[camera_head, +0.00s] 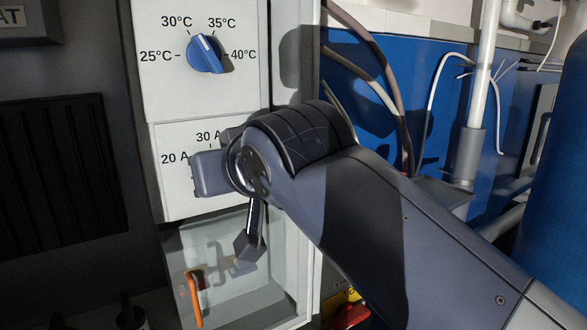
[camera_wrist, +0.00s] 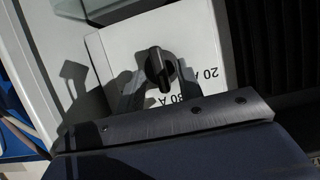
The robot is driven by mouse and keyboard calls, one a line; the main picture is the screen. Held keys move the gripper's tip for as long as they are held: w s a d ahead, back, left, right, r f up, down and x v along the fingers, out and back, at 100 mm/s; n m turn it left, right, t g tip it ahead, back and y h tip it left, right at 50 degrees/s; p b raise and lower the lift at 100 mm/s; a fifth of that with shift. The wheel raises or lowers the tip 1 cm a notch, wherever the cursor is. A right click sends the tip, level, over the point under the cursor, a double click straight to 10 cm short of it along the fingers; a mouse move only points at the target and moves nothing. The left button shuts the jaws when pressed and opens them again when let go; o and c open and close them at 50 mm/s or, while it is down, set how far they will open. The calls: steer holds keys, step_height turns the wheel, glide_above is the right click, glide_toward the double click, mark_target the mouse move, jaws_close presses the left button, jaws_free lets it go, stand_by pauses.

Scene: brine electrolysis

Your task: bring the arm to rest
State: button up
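My arm (camera_head: 370,225) reaches in from the lower right of the head view, its wrist in front of the current dial panel (camera_head: 178,195). My gripper (camera_wrist: 156,84) is at that panel in the wrist view, its fingers spread apart on either side of a black knob (camera_wrist: 158,66). The fingers look open; whether either touches the knob I cannot tell. The marks 20 A and 30 A are printed beside the knob, upside down in the wrist view. In the head view my wrist hides the knob and most of the fingers.
A blue temperature knob (camera_head: 205,54) sits above, pointing between 30°C and 35°C. Below is a clear-fronted compartment (camera_head: 235,290) with an orange handle (camera_head: 194,299). Cables (camera_head: 385,75) and a white pipe (camera_head: 482,80) stand right of the cabinet. A dark ribbed panel (camera_head: 60,175) is at left.

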steer(key=shift+w+a+f+m+g+y+b, duration=0.15)
steer(key=shift+w+m+g+y+b, duration=0.1)
steer(key=shift+m+y, duration=0.45)
steer(key=shift+w+f+m+g+y+b, duration=0.1)
steer(key=shift+w+m+g+y, duration=0.25)
steer(key=shift+m, duration=0.6)
steer(key=shift+w+a+f+m+g+y+b, duration=0.1)
steer(key=shift+w+f+m+y+b, duration=0.1)
steer(key=shift+m+y, duration=0.55)
steer(key=shift+s, duration=0.1)
